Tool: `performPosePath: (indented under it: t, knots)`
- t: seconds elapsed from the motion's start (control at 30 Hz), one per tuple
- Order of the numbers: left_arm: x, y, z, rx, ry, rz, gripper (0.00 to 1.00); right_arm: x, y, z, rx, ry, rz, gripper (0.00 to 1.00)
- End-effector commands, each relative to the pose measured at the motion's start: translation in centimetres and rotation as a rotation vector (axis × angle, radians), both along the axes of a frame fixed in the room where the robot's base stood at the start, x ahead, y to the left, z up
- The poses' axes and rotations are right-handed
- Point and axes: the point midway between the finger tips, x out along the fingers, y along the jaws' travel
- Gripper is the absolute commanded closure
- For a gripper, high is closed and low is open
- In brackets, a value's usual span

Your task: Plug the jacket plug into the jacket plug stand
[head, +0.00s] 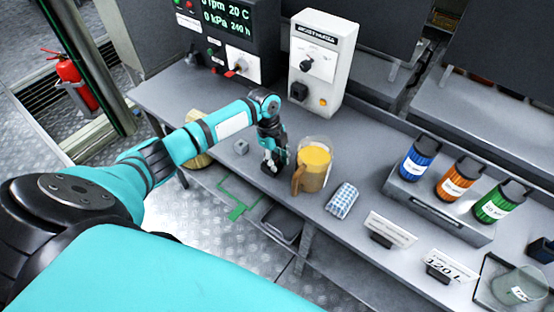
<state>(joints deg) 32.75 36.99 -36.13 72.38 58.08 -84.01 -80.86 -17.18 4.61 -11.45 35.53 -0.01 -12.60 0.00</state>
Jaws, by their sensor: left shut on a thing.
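My left arm reaches in from the left over the bench. My left gripper (273,167) points down close above the bench top, just left of the glass mug. It is shut on a small dark thing, which looks to be the jacket plug; the black fingers hide most of it. A small grey block (241,147) sits on the bench to the left of the gripper. I cannot tell whether this block is the jacket plug stand. My right gripper is not in view.
The mug (314,165) holds yellow liquid and stands close to the gripper. A checked cloth (342,200) lies right of it. A white control box (322,62) stands behind. Blue (417,158), orange (457,177) and green (501,199) canisters stand at the right.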

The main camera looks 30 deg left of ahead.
Motion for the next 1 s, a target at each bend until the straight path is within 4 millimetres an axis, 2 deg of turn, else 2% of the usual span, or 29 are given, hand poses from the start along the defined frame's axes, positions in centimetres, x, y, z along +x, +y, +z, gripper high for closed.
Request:
performPosePath:
  t: [0.13,0.17,0.33,0.67,0.87,1.0]
  knots:
    - [0.0,0.0,0.0,0.0,0.001,0.0,1.0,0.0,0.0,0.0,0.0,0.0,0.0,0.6]
    - [0.0,0.0,0.0,0.0,0.001,0.0,0.7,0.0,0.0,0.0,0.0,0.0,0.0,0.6]
    - [0.0,0.0,0.0,0.0,0.001,0.0,0.47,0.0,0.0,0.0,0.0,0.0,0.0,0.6]
    - [0.0,0.1,0.3,0.0,0.0,0.0,0.46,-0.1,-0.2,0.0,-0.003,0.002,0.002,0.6]
    - [0.1,0.7,3.1,0.002,-0.004,-0.001,0.46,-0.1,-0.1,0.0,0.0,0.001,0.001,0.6]
    - [0.2,1.3,6.2,0.002,-0.004,-0.001,0.46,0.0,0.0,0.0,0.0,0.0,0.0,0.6]
